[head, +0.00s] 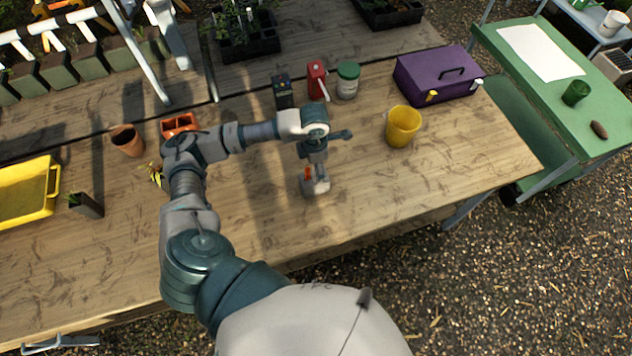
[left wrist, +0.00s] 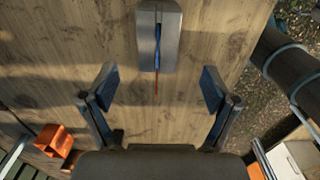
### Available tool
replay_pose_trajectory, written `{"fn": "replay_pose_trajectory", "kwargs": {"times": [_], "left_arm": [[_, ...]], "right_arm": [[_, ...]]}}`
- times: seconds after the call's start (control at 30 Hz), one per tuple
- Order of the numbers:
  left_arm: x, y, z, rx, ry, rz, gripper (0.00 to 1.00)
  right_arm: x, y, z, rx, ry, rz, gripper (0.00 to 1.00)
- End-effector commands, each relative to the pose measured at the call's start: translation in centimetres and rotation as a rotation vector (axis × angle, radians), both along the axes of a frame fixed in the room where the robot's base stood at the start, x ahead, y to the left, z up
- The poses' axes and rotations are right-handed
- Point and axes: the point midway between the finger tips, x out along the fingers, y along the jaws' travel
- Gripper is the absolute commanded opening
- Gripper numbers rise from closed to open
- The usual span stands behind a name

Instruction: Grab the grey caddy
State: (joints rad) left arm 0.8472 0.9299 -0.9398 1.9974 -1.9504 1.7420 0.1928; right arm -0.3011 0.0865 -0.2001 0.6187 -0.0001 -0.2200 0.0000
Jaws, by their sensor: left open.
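The grey caddy (head: 318,188) is a small grey container standing on the wooden bench, with something orange showing at its top. In the left wrist view the caddy (left wrist: 171,45) is at the top centre, with a thin blue and red item in it. My left gripper (head: 313,160) is over the bench by the caddy and partly covers it in the head view. In the left wrist view my left gripper (left wrist: 160,88) is open, with nothing between its fingers; the caddy lies beyond the fingertips. My right gripper is not in view.
A yellow bucket (head: 402,127) and a purple toolbox (head: 440,74) stand to the right. A red bottle (head: 317,78) and a green-lidded jar (head: 347,82) stand behind.

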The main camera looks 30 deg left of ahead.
Motion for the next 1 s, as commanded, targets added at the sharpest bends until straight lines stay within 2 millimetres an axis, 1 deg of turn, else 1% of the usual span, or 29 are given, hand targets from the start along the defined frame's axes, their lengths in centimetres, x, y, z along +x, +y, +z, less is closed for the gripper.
{"fn": "replay_pose_trajectory", "kwargs": {"times": [0.03,0.27,0.43,0.53,0.63,0.8,0.83,0.87,0.9,0.97,1.0], "left_arm": [[0.0,0.0,-0.7,-0.002,0.003,0.001,0.88],[0.0,-0.1,-2.5,-0.002,0.003,-0.001,0.88],[0.2,-0.4,-5.2,-0.001,0.003,-0.001,0.88],[0.2,-0.4,-6.4,0.001,0.002,-0.001,0.88],[0.3,-0.4,-6.8,0.000,0.000,-0.001,0.88],[0.3,-0.2,-6.9,-0.001,0.000,-0.001,0.88],[0.3,-0.2,-6.9,-0.001,0.000,0.000,0.85],[0.3,-0.2,-6.9,-0.001,0.000,0.000,0.78],[0.3,-0.2,-6.9,-0.001,0.000,0.000,0.68],[0.3,-0.2,-6.9,-0.002,0.001,-0.001,0.53],[0.3,-0.2,-6.9,-0.002,0.001,-0.001,0.42]], "right_arm": [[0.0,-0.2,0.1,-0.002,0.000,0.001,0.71],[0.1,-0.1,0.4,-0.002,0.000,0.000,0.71],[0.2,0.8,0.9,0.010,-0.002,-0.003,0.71],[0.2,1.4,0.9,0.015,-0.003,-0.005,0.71],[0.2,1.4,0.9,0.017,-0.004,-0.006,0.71],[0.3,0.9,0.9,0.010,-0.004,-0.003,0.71],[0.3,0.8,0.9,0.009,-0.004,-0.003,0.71],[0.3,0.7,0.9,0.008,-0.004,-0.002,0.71],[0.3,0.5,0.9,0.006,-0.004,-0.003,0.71],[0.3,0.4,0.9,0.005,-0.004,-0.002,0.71],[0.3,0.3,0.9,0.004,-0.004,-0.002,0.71]]}}
